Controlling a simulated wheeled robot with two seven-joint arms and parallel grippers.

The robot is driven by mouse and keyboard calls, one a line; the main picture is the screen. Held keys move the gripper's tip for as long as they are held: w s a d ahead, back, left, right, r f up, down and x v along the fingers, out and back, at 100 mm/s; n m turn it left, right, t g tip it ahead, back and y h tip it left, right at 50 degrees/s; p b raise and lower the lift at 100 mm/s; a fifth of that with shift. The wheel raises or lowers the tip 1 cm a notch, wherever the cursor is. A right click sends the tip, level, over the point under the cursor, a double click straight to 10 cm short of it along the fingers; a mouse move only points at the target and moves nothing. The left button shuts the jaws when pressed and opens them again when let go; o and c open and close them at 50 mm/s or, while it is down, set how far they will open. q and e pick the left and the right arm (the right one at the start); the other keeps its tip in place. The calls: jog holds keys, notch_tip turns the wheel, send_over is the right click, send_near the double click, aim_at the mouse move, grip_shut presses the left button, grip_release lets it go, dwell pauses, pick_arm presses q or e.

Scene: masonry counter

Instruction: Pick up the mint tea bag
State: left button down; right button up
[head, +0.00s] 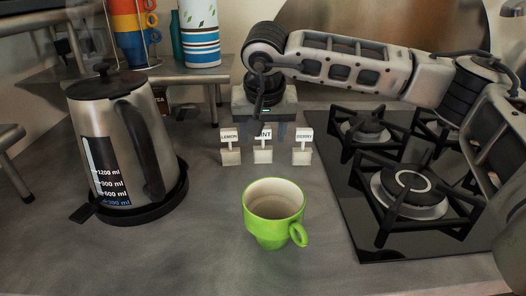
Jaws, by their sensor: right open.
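Three small tea bags with white labelled tags stand in a row on the counter. The mint tea bag (263,155) is in the middle, with the first letter of its tag partly covered. The lemon tea bag (230,157) is on its left and the berry tea bag (302,157) on its right. My right gripper (263,129) points down over the mint tea bag, its jaws open. Its fingertips are partly hidden around the tags, and I cannot tell whether they touch. My left gripper is out of view.
A green mug (272,216) stands in front of the tea bags. A steel kettle (118,140) on its black base is at the left. A black gas hob (375,226) is at the right. A shelf (190,77) with cups stands behind the kettle.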

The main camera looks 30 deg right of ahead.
jog(key=c, duration=1)
jog(key=shift+c, duration=0.2)
jog(key=shift+r, duration=0.1)
